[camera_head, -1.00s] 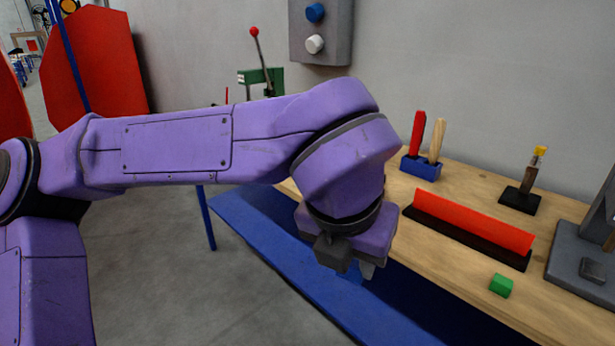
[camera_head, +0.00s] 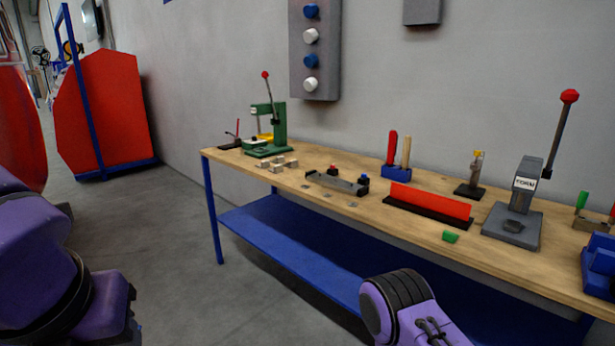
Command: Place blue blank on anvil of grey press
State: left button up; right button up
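The grey press (camera_head: 522,190) stands on the right part of the wooden bench, with a red-knobbed lever raised. Its anvil (camera_head: 513,226) is a small dark block on the grey base, and I see no blue blank on it. I cannot make out a blue blank anywhere. My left arm's wrist is low at the left edge, away from the bench; the fingers of its gripper are not clearly seen. A purple and black part of my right arm shows at the bottom centre, in front of the bench; its gripper is out of view.
A blue shelf (camera_head: 290,250) lies below. Open floor is left.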

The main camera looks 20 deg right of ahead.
aim_at(514, 224)
jog(key=i, duration=1.35)
jog(key=z, duration=0.85)
jog(key=i, duration=0.9)
jog(key=z, duration=1.35)
jog(key=i, duration=0.4)
jog(key=z, duration=0.4)
